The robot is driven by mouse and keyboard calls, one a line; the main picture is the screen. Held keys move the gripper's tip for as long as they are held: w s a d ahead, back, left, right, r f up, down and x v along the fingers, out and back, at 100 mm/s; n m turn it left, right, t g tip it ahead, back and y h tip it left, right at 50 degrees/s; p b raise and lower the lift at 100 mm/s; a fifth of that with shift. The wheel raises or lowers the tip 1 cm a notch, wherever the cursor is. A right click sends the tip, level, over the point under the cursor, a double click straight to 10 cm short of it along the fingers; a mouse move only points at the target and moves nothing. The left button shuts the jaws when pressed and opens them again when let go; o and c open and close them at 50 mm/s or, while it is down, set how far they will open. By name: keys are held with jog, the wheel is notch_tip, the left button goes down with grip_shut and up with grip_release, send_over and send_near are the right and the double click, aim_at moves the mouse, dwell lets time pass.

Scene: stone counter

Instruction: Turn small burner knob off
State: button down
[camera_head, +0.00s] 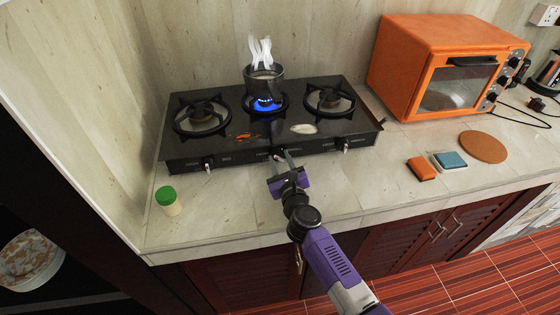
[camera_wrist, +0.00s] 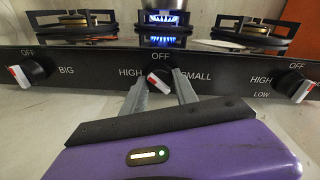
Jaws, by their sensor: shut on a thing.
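The small burner knob (camera_wrist: 158,78) is the middle knob on the stove front, black with a white and red grip set at a slant. "OFF" is printed above it, "HIGH" to its left and "SMALL" to its right. My gripper (camera_wrist: 160,88) is shut on this knob, one finger on each side; in the head view (camera_head: 281,156) its fingers hide much of the knob. The middle burner (camera_wrist: 160,38) burns with a blue flame under a steaming pot (camera_head: 264,78).
The black stove (camera_head: 232,150) has a left knob (camera_wrist: 27,72) and a right knob (camera_wrist: 296,84); their burners show no flame. A green-capped jar (camera_head: 167,200) stands front left. An orange oven (camera_head: 425,60), sponges (camera_head: 422,169) and a round cork mat (camera_head: 483,146) are right.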

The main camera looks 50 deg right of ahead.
jog(key=m, duration=0.1)
jog(key=m+b, duration=0.1)
jog(key=m, duration=0.2)
jog(key=shift+f, duration=0.25)
jog(key=shift+m+t+b, duration=0.5)
jog(key=shift+m+b, duration=0.9)
jog(key=shift+m, duration=1.1)
jog(key=shift+r+y, duration=0.1)
jog(key=shift+y, duration=0.3)
jog(key=c, duration=1.2)
grip_release()
jog(key=shift+c, duration=0.2)
jog(key=shift+s, duration=0.1)
jog(key=b+v, duration=0.1)
jog(key=v, duration=0.6)
jog(key=shift+s+a, duration=0.25)
jog(key=shift+s, duration=0.05)
